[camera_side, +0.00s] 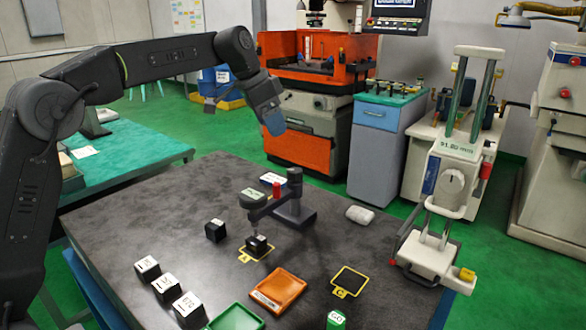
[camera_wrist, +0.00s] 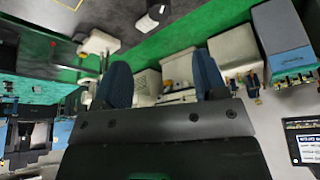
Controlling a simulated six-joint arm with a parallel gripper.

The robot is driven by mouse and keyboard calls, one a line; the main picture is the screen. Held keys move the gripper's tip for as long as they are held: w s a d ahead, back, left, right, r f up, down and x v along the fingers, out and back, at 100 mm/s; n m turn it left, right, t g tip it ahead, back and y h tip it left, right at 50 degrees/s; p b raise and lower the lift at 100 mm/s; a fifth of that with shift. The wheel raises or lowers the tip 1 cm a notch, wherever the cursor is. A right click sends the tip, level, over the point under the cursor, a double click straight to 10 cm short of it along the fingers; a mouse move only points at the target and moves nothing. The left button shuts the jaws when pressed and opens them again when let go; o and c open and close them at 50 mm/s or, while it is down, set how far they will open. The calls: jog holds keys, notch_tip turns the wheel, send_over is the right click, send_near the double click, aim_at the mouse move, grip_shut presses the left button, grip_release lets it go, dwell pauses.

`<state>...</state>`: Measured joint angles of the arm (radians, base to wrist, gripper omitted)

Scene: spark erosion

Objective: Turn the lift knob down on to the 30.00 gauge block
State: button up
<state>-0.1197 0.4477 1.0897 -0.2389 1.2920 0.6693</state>
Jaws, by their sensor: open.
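The lift knob (camera_side: 453,184) is a round pale dial on the front of a white head, which rides on two upright columns at the right of the table. A display on the head (camera_side: 458,147) reads 91.20 mm. Below it is a pale base (camera_side: 431,255); I see no block on it. A dark block (camera_side: 259,243) stands in the yellow square marked A, under a dial stand's arm. I cannot read which block is 30.00. My gripper (camera_side: 272,122) is high above the table's back edge, left of the knob and apart from it. Its blue fingers (camera_wrist: 160,76) are spread and empty.
Several dark blocks with white labels (camera_side: 166,286) stand at the table's front left. The dial stand (camera_side: 294,205) is mid-table. An orange tray (camera_side: 279,290), a green tray (camera_side: 237,318) and the empty square C (camera_side: 349,281) lie in front. The table's back left is clear.

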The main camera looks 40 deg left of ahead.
aim_at(294, 169)
jog(key=x, duration=1.3)
jog(key=shift+w+d+f, duration=0.1)
jog(key=shift+f, duration=0.1)
jog(key=c, duration=0.9)
jog(key=shift+c, duration=0.2)
jog(key=m+h, duration=0.1)
jog(key=m, duration=0.1)
jog(key=m+g, duration=0.1)
jog(key=m, duration=0.2)
jog(key=shift+w+m+h, duration=0.1)
jog(key=shift+m+h, duration=0.2)
jog(key=shift+h, duration=0.1)
jog(key=m+g, duration=0.1)
jog(key=m, duration=0.1)
jog(key=m+g, duration=0.1)
jog(key=m, duration=0.2)
jog(key=shift+w+r+h, duration=0.1)
jog(key=shift+h, duration=0.2)
jog(key=shift+m, duration=0.3)
